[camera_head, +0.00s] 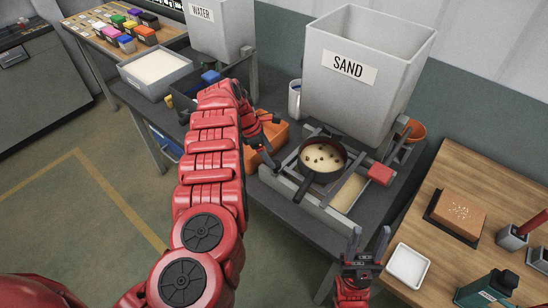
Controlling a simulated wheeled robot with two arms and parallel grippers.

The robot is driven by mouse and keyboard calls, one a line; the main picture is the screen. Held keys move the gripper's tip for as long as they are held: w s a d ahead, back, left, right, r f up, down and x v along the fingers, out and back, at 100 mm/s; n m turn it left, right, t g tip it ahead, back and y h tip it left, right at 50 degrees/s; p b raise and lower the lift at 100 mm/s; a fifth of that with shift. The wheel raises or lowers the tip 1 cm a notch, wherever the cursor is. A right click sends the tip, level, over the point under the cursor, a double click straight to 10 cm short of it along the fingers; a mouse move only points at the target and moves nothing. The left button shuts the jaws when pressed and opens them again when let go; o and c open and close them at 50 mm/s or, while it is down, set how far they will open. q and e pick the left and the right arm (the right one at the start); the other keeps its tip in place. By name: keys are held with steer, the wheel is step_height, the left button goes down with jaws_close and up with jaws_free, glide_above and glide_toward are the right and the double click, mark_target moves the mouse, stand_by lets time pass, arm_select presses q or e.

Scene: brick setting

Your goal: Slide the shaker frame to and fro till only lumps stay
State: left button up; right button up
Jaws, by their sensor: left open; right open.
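The shaker frame (317,207) is a grey metal frame with rails on the dark bench, with a red block-like grip (381,173) at its right end. A dark round sieve (344,169) with a handle toward the lower left sits on it. Pale sand (318,150) with several dark lumps lies in the sieve. Sand (348,192) also shows below, between the rails. My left gripper (273,140) is open, left of the frame, near an orange bin. My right gripper (370,240) is open and empty, in front of the frame and below the red grip.
A large grey SAND hopper (345,100) stands behind the frame, beside a white mug (294,98). A wooden table (425,235) with a white dish (408,266) stands at the right.

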mark_target(276, 163)
arm_select(q)
steer(key=shift+x, duration=2)
jaws_close()
steer(key=shift+r, duration=0.1)
